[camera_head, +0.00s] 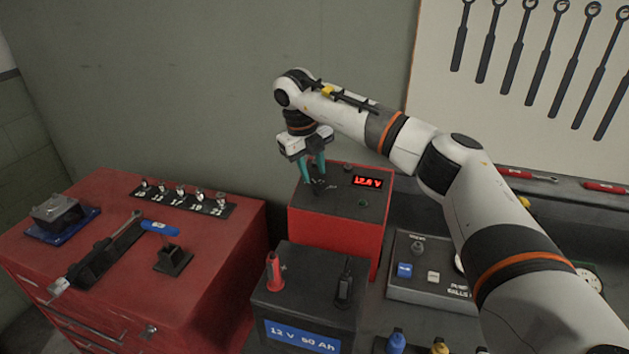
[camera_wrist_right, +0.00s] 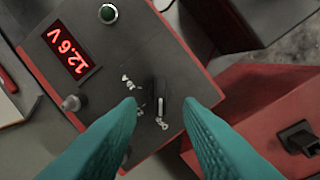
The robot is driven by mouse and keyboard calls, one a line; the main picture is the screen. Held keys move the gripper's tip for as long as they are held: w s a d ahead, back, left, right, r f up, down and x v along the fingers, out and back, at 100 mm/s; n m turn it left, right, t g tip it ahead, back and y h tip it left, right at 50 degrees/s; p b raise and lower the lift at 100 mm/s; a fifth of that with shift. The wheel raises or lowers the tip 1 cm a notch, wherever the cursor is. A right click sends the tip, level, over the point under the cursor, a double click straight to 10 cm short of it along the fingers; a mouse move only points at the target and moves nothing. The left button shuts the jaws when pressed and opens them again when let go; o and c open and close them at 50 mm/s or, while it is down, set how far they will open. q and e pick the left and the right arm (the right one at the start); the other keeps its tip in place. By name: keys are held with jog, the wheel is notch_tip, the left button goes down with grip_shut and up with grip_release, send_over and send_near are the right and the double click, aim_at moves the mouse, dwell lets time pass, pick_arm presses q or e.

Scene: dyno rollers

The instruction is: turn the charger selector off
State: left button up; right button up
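The charger is a red box (camera_head: 332,238) with a dark top panel, standing behind the black battery. Its red display (camera_head: 367,182) is lit, and it reads 12.6 V in the right wrist view (camera_wrist_right: 72,52). The selector (camera_wrist_right: 158,90) is a dark knob with a white pointer line, which points toward the lowest of the small white labels (camera_wrist_right: 162,123); I cannot read the labels surely. My right gripper (camera_head: 317,186) points down over the panel. Its teal fingertips (camera_wrist_right: 160,102) are open, one on each side of the selector; contact cannot be told. My left gripper is not in view.
The black battery (camera_head: 310,300) with a red clamp (camera_head: 274,272) stands in front of the charger. A red tool cabinet (camera_head: 215,285) is at left, with a torque wrench (camera_head: 105,250) and sockets on it. A grey switch box (camera_head: 430,290) stands right of the charger, near my arm.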

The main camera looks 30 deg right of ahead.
notch_tip(320, 180, up, 9)
jog(key=a+b, duration=0.1)
jog(key=b, duration=0.1)
jog(key=shift+a+f, duration=0.2)
jog(key=shift+a, duration=0.2)
jog(key=shift+f, duration=0.1)
